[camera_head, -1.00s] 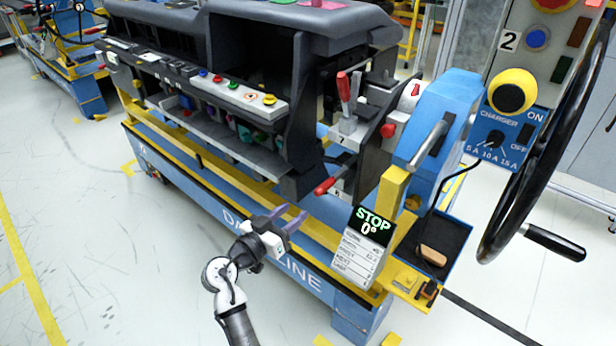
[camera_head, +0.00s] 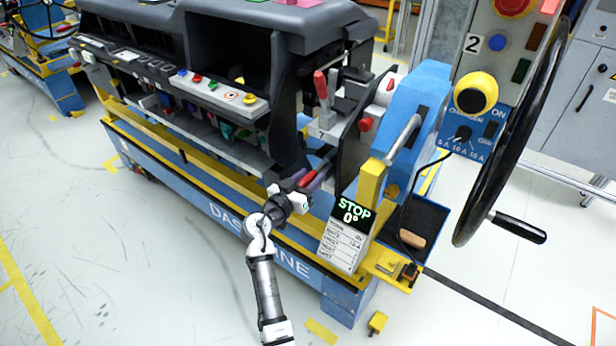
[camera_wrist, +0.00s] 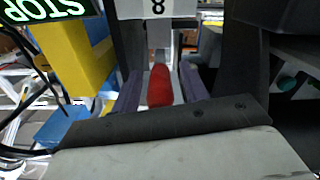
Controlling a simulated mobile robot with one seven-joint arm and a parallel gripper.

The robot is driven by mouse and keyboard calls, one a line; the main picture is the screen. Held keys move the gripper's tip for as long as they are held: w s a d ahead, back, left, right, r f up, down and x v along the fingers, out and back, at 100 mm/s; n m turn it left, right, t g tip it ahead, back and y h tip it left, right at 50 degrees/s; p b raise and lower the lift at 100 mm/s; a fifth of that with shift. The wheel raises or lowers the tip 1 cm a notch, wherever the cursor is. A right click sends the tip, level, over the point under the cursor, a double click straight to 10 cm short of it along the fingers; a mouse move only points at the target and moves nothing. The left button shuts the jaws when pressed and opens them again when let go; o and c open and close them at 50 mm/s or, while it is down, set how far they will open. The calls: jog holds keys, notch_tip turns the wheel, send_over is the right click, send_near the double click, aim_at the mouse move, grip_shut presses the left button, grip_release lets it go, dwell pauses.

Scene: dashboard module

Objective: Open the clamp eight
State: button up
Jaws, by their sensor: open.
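Clamp eight shows in the wrist view as a white block marked 8 (camera_wrist: 157,8) with a red handle (camera_wrist: 160,86) below it. The red handle lies between the two fingers of my gripper (camera_wrist: 160,92), with gaps on both sides. In the head view the red handle (camera_head: 309,177) points down and left toward my gripper (camera_head: 312,180), whose fingers are around it. My gripper is open. The clamp's body is mostly hidden in the head view.
Another clamp with an upright red handle (camera_head: 321,87) stands above. The STOP display (camera_head: 349,215) and its yellow post (camera_head: 370,182) are close on the right. The black handwheel (camera_head: 500,150) is further right. The floor at the lower left is clear.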

grip_shut()
